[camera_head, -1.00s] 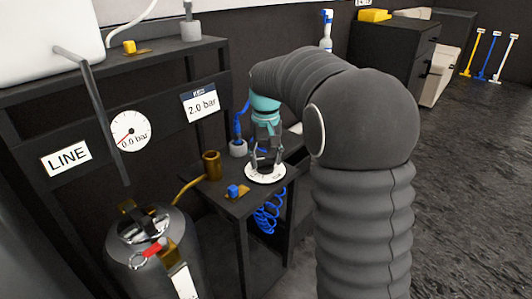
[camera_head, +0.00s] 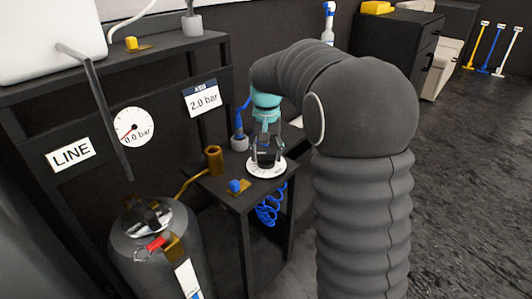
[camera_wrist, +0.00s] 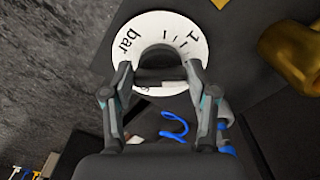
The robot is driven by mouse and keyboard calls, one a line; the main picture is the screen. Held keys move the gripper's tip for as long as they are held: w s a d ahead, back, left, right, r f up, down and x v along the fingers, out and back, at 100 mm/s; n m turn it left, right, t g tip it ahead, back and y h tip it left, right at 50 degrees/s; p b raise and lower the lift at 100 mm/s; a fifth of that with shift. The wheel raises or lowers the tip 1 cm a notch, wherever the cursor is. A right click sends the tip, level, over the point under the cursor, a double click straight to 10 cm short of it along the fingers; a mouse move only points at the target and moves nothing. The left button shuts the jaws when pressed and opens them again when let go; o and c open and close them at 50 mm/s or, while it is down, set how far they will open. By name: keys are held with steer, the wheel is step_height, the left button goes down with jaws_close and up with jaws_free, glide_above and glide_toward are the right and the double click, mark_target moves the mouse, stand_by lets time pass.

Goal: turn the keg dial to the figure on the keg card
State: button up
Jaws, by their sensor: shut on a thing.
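The keg dial is a white disc (camera_head: 283,172) marked in bar, with a dark knob in its middle, on the small dark stand. It also shows in the wrist view (camera_wrist: 193,28), where "bar", a "1" and tick marks can be read. My gripper (camera_head: 267,160) points down over it and is shut on the dark knob (camera_wrist: 158,58), one finger on each side. The gripper hides part of the scale, so the dial's setting cannot be told. The keg card (camera_head: 202,99) on the rack reads 2.0 bar. The round gauge (camera_head: 134,127) reads 0.0 bar.
A brass cylinder (camera_head: 214,159) and a blue valve (camera_head: 236,186) stand left of the dial. A steel keg (camera_head: 135,240) with a red-handled fitting is at lower left. A LINE sign (camera_head: 71,154) hangs on the rack. A blue coiled hose (camera_head: 268,210) hangs below the stand.

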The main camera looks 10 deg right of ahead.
mark_target(266, 155)
steer(key=o, duration=1.2)
steer(key=shift+f, duration=0.1)
steer(key=shift+c, duration=0.2)
step_height(266, 155, up, 12)
